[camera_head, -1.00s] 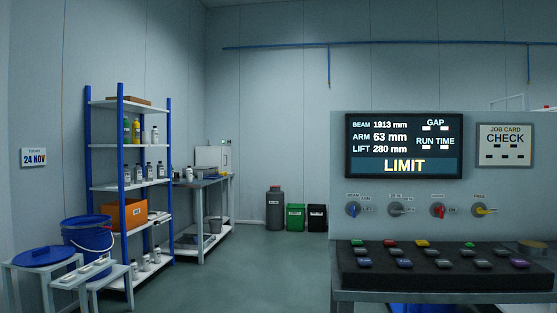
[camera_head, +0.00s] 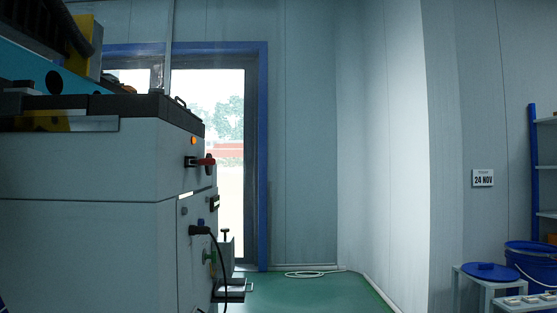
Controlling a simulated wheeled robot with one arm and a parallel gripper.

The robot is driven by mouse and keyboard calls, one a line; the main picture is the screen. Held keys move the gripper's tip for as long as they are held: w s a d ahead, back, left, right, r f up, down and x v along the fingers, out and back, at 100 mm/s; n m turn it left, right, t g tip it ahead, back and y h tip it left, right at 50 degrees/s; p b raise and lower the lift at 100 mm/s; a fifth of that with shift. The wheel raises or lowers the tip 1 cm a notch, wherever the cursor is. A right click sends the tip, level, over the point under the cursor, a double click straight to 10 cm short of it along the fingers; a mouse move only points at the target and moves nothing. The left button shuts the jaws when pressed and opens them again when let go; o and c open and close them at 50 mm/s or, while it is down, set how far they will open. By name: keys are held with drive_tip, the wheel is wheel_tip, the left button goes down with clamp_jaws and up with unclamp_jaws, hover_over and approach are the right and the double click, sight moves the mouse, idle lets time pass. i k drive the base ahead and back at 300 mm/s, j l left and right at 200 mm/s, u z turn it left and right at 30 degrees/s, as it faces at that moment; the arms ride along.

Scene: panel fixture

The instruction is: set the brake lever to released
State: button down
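No brake lever can be made out for certain in the head view. A red-handled switch or lever (camera_head: 203,160) sticks out from the upper side of a large grey machine cabinet (camera_head: 90,230) at the left. I cannot tell whether it is the brake lever, and no setting can be read on it. My gripper is not in view.
A glazed door (camera_head: 215,150) with a blue frame stands behind the cabinet. The green floor (camera_head: 310,290) is clear in the middle, apart from a coiled white hose or cable (camera_head: 310,273). A blue bucket (camera_head: 530,262) and low stands are at the right.

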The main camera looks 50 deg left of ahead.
sight(203, 161)
drive_tip(key=u, duration=2.3)
